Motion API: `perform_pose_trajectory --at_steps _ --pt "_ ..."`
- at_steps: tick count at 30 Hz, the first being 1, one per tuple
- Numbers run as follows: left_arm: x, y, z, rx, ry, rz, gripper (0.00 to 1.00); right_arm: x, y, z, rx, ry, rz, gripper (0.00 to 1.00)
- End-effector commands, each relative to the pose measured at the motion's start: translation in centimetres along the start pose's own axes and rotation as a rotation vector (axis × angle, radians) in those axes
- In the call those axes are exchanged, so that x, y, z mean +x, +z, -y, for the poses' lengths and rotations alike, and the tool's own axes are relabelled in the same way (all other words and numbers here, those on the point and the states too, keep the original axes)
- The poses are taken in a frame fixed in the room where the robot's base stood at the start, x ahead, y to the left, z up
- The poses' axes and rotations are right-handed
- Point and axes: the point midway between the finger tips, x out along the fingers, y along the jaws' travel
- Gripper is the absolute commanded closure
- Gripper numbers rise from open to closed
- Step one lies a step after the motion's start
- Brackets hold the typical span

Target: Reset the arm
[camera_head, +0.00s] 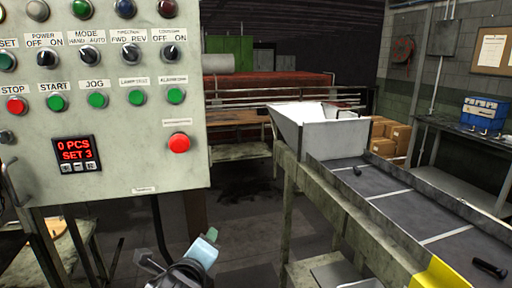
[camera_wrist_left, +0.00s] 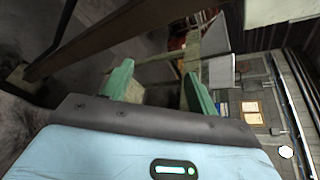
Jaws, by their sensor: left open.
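My left gripper (camera_wrist_left: 160,68) shows in the left wrist view. Its two green fingers stand apart with nothing between them, in front of a pale blue hand. My right gripper is not seen.
A conveyor (camera_head: 400,207) runs along the right with a dark bolt (camera_head: 490,268) near and a small one (camera_head: 357,171) farther off. A pale hopper (camera_head: 335,136) stands at its far end. Cardboard boxes and a bench with a blue box (camera_head: 484,113) are behind. Open floor lies mid-view.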

Motion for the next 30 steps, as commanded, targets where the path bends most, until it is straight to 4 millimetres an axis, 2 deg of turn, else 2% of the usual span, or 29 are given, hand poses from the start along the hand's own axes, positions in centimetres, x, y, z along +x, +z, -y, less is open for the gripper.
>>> perform_pose_trajectory --at_steps 1,7,13,17,21,24,27,30 --pt "0.4 -1.7 -2.4 -0.097 0.023 -0.04 0.41 0.0 0.0 0.0 0.0 0.0 0.0 0.64" --pt "0.8 -7.2 -10.8 -0.532 0.103 -0.153 0.41 0.0 0.0 0.0 0.0 0.0 0.0 0.64" --pt "-1.2 -12.1 -19.6 -0.983 0.221 -0.202 0.41 0.0 0.0 0.0 0.0 0.0 0.0 0.64" --pt "-3.8 -14.8 -25.5 -1.279 0.308 -0.191 0.41 0.0 0.0 0.0 0.0 0.0 0.0 0.64" --pt "-7.6 -17.2 -31.5 -1.591 0.399 -0.142 0.41 0.0 0.0 0.0 0.0 0.0 0.0 0.64" --pt "-10.4 -18.2 -35.2 -1.784 0.448 -0.091 0.41 0.0 0.0 0.0 0.0 0.0 0.0 0.64" --pt "-12.9 -18.8 -37.8 -1.932 0.48 -0.041 0.41 0.0 0.0 0.0 0.0 0.0 0.0 0.64" --pt "-14.5 -19.1 -39.5 -2.028 0.498 -0.003 0.41 0.0 0.0 0.0 0.0 0.0 0.0 0.64"
